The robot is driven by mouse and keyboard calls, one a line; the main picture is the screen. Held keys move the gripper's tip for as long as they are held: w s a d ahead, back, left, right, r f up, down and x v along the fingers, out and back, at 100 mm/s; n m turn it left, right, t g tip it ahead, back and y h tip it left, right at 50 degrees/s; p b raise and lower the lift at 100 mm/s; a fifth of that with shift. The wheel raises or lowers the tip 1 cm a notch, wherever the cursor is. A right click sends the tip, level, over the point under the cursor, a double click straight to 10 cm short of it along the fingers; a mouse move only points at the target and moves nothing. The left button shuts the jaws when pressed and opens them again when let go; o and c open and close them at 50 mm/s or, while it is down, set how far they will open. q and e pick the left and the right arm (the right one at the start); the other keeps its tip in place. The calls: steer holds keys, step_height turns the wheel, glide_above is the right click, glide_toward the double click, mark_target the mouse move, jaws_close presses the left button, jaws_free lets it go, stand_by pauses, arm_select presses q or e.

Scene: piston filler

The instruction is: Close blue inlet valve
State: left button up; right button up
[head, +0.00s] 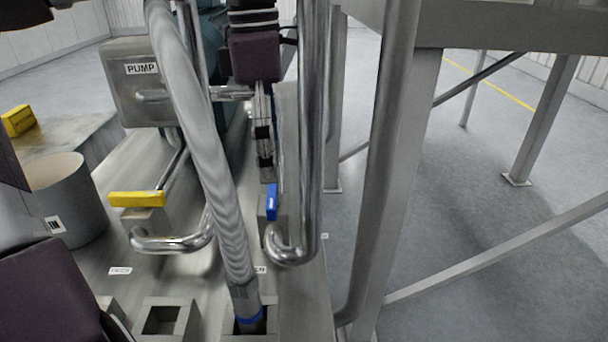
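The blue valve handle (271,202) is a small upright lever near the middle of the head view. It sits on a pale block just above the bend of a shiny metal pipe (292,254). Its far side and the valve body are partly hidden by the block and pipe. I cannot tell from its angle whether the valve is open. Dark parts, probably of my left arm, show at the lower left edge, but no fingertips show there.
A yellow handle (136,198) lies sideways left of a ribbed hose (200,130). A box marked PUMP (150,82) stands behind it. A grey cylinder (62,198) stands at left. A steel frame post (392,170) rises right of the pipe. Open floor (480,200) lies beyond.

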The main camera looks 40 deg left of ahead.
mark_target(272, 190)
arm_select(q)
steer(key=shift+w+a+r+y, duration=0.1)
steer(key=shift+w+r+y, duration=0.1)
steer(key=shift+y, duration=0.2)
steer(key=f, duration=0.6)
steer(key=shift+s+p, duration=0.25)
steer(key=shift+p, duration=0.05)
steer(key=shift+f, duration=0.65)
arm_select(e)
steer(key=shift+d+r, duration=0.2)
steer(key=shift+d, duration=0.05)
arm_select(q)
steer(key=c, duration=1.2)
steer(key=shift+o, duration=0.2)
arm_select(e)
steer(key=shift+a, duration=0.25)
